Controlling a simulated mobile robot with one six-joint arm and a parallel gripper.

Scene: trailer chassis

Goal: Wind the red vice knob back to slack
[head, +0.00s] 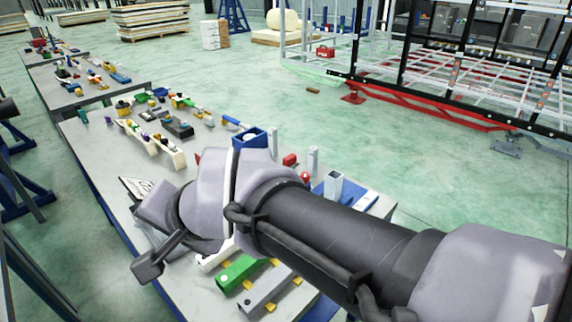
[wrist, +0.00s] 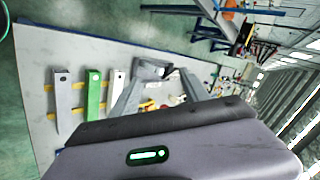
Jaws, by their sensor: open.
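A small round red part (head: 305,178) shows just behind my arm in the head view, near the right part of the bench; it may be the red vice knob, but it is too small and partly covered to be sure. My gripper shows in the wrist view (wrist: 172,74) with its two grey fingers apart, over the bench and with nothing visible held. The red knob cannot be made out in the wrist view. In the head view my arm crosses the bench and hides much of its near middle.
The grey bench (head: 90,150) carries a green bar (head: 238,270), a grey bar (head: 268,287), a blue bin (head: 262,137), a red block (head: 290,160) and an upright square tube (head: 333,185). Several small tools lie toward its far end. Open green floor lies right of it, before the trailer frame (head: 430,105).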

